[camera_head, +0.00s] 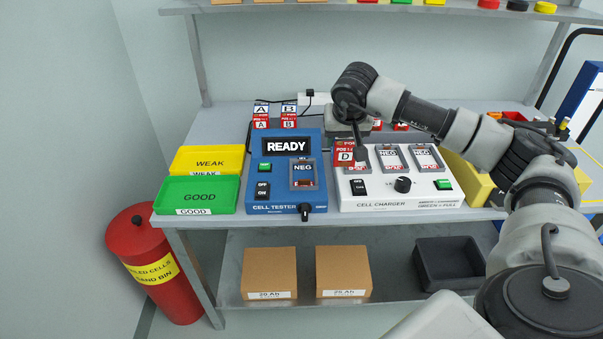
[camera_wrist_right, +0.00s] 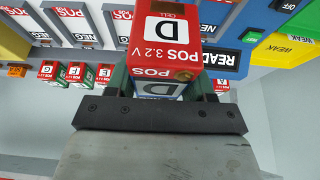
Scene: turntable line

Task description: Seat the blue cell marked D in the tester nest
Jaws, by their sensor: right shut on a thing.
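The cell marked D (camera_head: 345,153) has a red POS end and a white D label. It is held above the left part of the cell charger, just right of the tester. In the right wrist view the cell (camera_wrist_right: 172,40) fills the jaws, and a blue face shows low between the fingers. My right gripper (camera_head: 352,132) is shut on it. The blue cell tester (camera_head: 283,208) reads READY. Its nest (camera_head: 303,174) looks empty, with a NEG mark at the back and red at the front. My left gripper is not in view.
The white cell charger (camera_head: 375,205) has bays marked NEG. Cells A (camera_head: 261,115) and B (camera_head: 289,115) stand behind the tester. Yellow WEAK (camera_head: 207,158) and green GOOD (camera_head: 197,195) trays lie left. A red bin (camera_head: 150,250) stands on the floor.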

